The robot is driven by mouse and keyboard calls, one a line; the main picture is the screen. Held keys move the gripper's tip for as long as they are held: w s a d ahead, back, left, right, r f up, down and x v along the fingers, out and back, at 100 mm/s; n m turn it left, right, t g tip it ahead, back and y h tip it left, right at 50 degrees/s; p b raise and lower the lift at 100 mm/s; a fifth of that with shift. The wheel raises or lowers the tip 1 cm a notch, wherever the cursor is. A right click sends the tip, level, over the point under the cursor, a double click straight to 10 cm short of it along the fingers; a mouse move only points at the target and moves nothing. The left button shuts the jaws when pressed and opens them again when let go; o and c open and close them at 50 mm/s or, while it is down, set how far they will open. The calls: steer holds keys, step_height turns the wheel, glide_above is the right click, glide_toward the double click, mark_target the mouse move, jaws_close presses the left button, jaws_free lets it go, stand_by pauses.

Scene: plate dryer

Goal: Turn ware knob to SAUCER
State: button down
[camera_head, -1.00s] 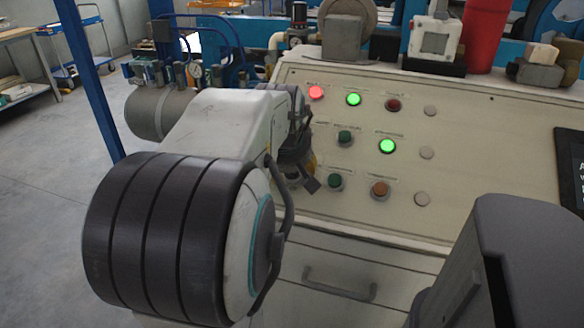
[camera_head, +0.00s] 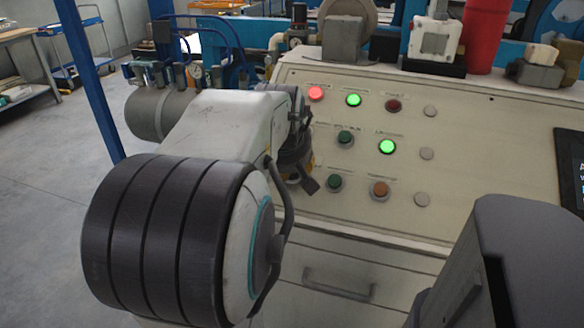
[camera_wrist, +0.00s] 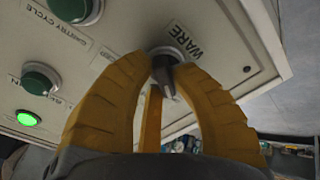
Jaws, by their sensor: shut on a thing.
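The ware knob (camera_wrist: 166,68) is a grey pointer knob on a round base, beside the printed label WARE (camera_wrist: 187,39) on the cream panel. Its SAUCER mark cannot be read in the wrist view. My gripper (camera_wrist: 165,74) has yellow ribbed fingers, closed around the knob with a finger on each side and a third behind. In the head view, my gripper (camera_head: 296,165) is at the panel's left edge, largely hidden by my arm, and the knob is hidden there.
The sloped panel (camera_head: 480,135) carries a lit red lamp (camera_head: 316,93), lit green lamps (camera_head: 353,99) and several unlit buttons. A drawer handle (camera_head: 340,285) is below the panel.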

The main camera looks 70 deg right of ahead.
steer(key=shift+s+a+f+m+b, duration=0.1)
steer(key=shift+m+b, duration=0.2)
steer(key=shift+m, duration=0.35)
steer(key=shift+f+m+b, duration=0.1)
steer(key=shift+m+b, duration=0.2)
steer(key=shift+m, duration=0.35)
steer(key=shift+r, duration=0.1)
steer(key=c, duration=1.1)
jaws_free()
steer(key=shift+s, duration=0.1)
steer(key=shift+o, duration=0.2)
steer(key=shift+r, duration=0.1)
steer(key=v, duration=1.1)
steer(key=shift+a+r, duration=0.25)
steer(key=shift+a, duration=0.1)
